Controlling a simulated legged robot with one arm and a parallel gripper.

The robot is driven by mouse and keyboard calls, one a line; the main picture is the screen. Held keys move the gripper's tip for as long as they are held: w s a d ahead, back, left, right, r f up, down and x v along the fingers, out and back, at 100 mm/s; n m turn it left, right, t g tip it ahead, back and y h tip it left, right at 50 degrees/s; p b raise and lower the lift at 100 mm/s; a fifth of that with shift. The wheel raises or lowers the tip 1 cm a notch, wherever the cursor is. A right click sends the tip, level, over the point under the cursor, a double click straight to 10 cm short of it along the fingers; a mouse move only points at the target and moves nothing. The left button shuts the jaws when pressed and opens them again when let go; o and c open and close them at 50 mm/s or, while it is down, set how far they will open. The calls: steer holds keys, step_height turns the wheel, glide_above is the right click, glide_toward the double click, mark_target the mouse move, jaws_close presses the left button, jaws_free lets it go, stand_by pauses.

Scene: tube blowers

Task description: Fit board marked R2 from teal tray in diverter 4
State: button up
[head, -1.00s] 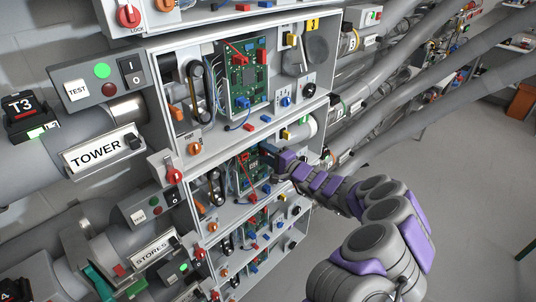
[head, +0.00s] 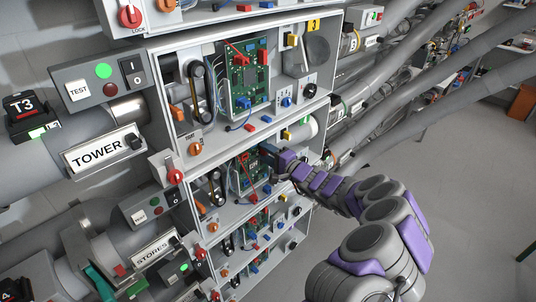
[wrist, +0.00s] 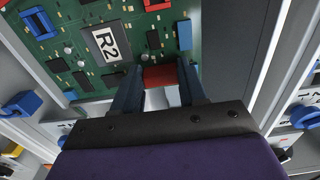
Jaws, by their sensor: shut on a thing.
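The green board marked R2 (wrist: 108,42) fills the upper left of the wrist view, its label facing the camera. My gripper (wrist: 160,85) is shut at the board's near edge, its two dark fingers on either side of a red block (wrist: 160,77). In the head view my gripper (head: 274,161) reaches into the second open box from the top, against the right side of a green board (head: 248,168) there. The fingertips are too small to make out in that view. Whether the board is fully seated cannot be told. A teal piece (head: 99,284) shows at the lower left.
The open box above (head: 240,85) holds another green board, a belt and coloured knobs. More boxes with boards lie below. Grey pipes (head: 420,80) run at the right. The TOWER pipe (head: 100,153) and switch panels stand at the left.

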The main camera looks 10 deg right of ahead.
steer(key=o, duration=1.2)
steer(key=shift+o, duration=0.2)
